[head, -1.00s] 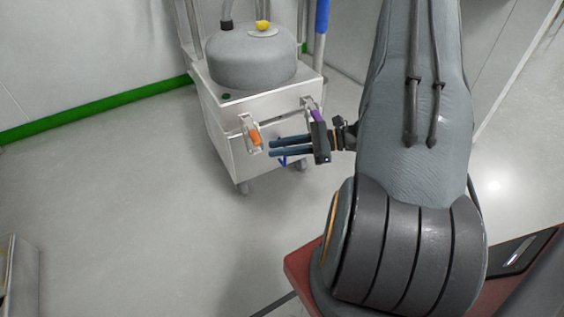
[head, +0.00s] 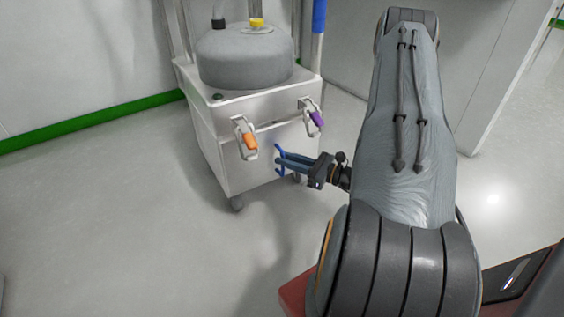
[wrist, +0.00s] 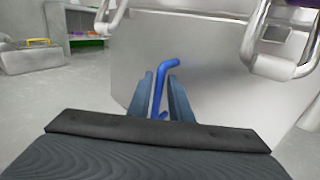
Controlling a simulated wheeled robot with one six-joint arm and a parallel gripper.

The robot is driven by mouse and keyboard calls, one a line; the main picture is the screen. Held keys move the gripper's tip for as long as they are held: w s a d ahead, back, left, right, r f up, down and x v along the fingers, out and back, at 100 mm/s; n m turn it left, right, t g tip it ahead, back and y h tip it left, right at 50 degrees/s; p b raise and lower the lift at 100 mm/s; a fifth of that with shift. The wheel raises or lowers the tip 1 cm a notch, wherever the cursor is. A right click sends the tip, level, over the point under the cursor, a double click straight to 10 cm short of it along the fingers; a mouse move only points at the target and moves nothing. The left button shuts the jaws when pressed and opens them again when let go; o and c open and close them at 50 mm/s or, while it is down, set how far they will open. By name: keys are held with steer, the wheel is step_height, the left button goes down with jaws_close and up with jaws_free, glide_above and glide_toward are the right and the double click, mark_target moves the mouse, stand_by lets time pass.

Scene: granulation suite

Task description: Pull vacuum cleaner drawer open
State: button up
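The vacuum cleaner (head: 245,115) is a pale metal box with a grey domed top. Its drawer (head: 225,165) is the lower box section, with a blue handle (head: 279,150) on the front, partly hidden by my fingers. My gripper (head: 280,158) is at this handle. In the wrist view, the blue handle (wrist: 160,85) stands between my two fingertips (wrist: 162,88), with a small gap visible to the right finger. The fingers look open around it. Whether the left finger touches it I cannot tell. The drawer front looks flush with the body.
A grey wall or cabinet (head: 505,80) stands to the right. The floor (head: 120,220) at left is clear.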

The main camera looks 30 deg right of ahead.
steer(key=shift+w+a, duration=0.4)
steer(key=shift+w, duration=0.2)
jaws_close()
